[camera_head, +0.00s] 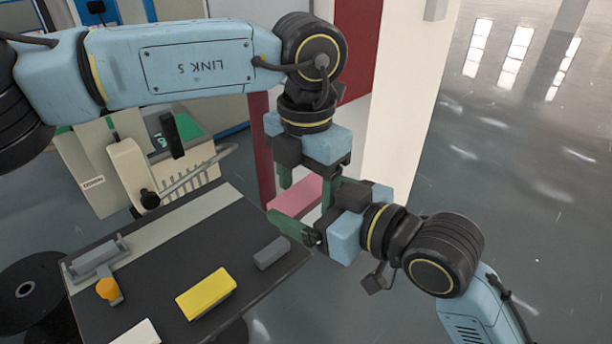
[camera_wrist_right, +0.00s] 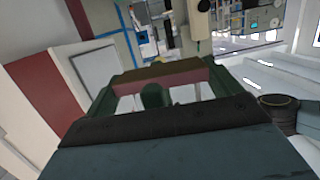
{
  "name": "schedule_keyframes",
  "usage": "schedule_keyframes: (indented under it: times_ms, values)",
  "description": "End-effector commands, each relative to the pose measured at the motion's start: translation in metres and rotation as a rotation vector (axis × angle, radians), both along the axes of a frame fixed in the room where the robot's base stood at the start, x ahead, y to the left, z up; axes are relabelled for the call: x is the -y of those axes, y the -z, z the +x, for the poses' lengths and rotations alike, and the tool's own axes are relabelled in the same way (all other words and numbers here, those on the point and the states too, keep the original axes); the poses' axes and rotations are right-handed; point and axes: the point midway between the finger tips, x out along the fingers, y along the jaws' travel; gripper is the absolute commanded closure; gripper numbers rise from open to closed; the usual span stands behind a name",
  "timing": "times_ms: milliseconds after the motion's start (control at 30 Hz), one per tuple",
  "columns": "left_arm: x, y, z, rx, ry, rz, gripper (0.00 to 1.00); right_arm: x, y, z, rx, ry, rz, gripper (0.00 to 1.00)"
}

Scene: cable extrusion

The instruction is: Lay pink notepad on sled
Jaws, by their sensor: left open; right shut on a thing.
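The pink notepad (camera_head: 294,194) is in the air beyond the right edge of the dark table. My right gripper (camera_head: 310,208) is shut on it. In the right wrist view the notepad (camera_wrist_right: 190,78) spans the gap between the green fingers. My left gripper (camera_head: 307,183) is open and points down at the notepad from above, its fingers close to it; contact cannot be told. A grey bracket-like piece (camera_head: 94,258) with an orange knob sits at the table's left end. I cannot tell whether it is the sled.
The dark table (camera_head: 165,262) holds a yellow block (camera_head: 206,293), a small grey block (camera_head: 271,253) and a white block (camera_head: 138,333). A pale strip (camera_head: 160,236) runs along its far side. A machine (camera_head: 140,165) stands behind. A black spool (camera_head: 35,290) is at left.

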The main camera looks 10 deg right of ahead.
Motion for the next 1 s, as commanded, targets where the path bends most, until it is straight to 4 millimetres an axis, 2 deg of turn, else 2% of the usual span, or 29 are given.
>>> schedule_keyframes:
  times_ms: [100,467,500,533,833,1000]
  values:
    - [0.0,0.0,0.0,0.0,0.0,0.0,0.34,0.0,0.0,0.0,0.0,0.0,0.0,0.32]
    - [0.0,0.0,-0.001,-0.001,0.001,-0.001,0.81,0.0,0.0,0.0,0.0,0.0,0.0,0.32]
    - [0.001,0.0,-0.001,-0.002,0.002,-0.001,0.81,0.0,0.0,0.0,0.0,0.0,0.0,0.04]
    - [0.001,0.0,-0.001,-0.002,0.002,-0.001,0.81,0.0,0.0,0.0,0.0,0.0,0.0,0.01]
    - [0.0,0.0,0.0,-0.001,0.0,-0.001,0.81,0.0,-0.004,0.0,0.002,0.0,0.001,0.0]
    - [0.0,0.0,0.0,0.0,0.0,0.0,0.81,0.0,-0.026,0.0,0.008,-0.001,0.002,0.0]
